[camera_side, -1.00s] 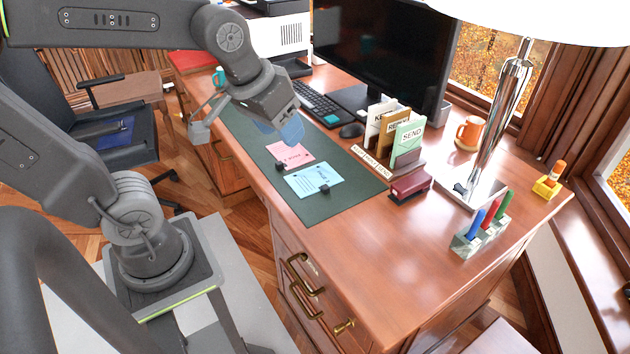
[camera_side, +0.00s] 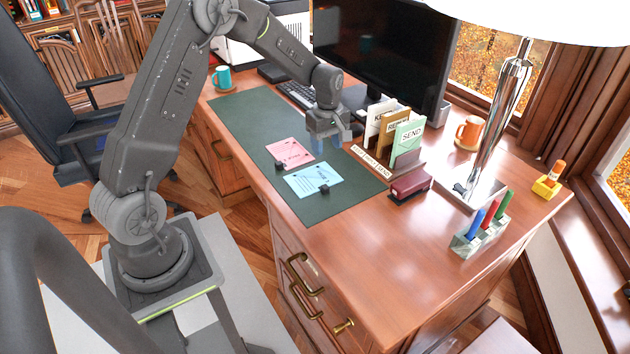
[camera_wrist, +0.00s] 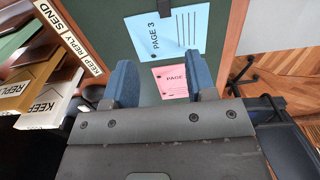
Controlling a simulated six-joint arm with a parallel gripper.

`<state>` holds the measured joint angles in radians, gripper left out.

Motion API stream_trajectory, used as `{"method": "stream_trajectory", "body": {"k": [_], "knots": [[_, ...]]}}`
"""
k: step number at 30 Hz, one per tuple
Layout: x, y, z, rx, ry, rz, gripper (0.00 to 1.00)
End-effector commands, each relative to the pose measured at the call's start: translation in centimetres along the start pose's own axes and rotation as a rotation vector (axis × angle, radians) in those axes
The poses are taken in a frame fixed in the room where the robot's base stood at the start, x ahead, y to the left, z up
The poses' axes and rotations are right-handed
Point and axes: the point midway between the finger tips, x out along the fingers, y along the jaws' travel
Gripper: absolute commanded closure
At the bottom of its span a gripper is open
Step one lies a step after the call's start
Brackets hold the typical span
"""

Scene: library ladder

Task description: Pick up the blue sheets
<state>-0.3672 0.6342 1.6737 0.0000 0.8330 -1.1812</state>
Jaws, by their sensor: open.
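The blue sheets (camera_side: 308,181) lie flat on the dark green desk mat (camera_side: 318,207), with a small black clip at their near edge. In the wrist view the blue sheets (camera_wrist: 176,30) read "PAGE 3", with the black clip at the top. A pink sheet (camera_side: 289,152) lies just behind them; it also shows in the wrist view (camera_wrist: 172,82). My gripper (camera_side: 330,146) is open and empty above the mat, behind and to the right of the blue sheets. In the wrist view its blue fingertips (camera_wrist: 161,82) are spread, with the pink sheet partly showing between them.
A sorter (camera_side: 408,162) with labelled KEEP, REPLY and SEND slots stands close to the right of my gripper. A dark red stapler-like object (camera_side: 410,185) and a lamp (camera_side: 490,130) stand further right. The monitor (camera_side: 385,50) is behind. The mat's near end is clear.

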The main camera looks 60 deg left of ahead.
Motion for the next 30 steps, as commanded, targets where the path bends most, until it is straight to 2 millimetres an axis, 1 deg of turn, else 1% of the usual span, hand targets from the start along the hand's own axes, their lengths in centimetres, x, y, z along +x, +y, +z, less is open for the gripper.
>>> {"method": "stream_trajectory", "body": {"k": [10, 13, 17, 20, 25, 27, 30], "knots": [[6.3, -0.2, 0.0, 0.001, -0.002, -0.005, 0.49], [7.5, -0.2, 0.0, 0.001, -0.001, -0.003, 0.49], [8.2, -0.1, 0.0, 0.002, 0.0, -0.001, 0.49], [9.1, -0.3, 0.0, 0.001, -0.002, -0.004, 0.49], [11.6, -0.9, -0.3, 0.001, -0.002, -0.004, 0.49], [12.5, -0.8, -0.3, 0.002, -0.001, -0.003, 0.49], [13.2, -0.8, -0.3, 0.002, -0.001, -0.002, 0.49]]}}
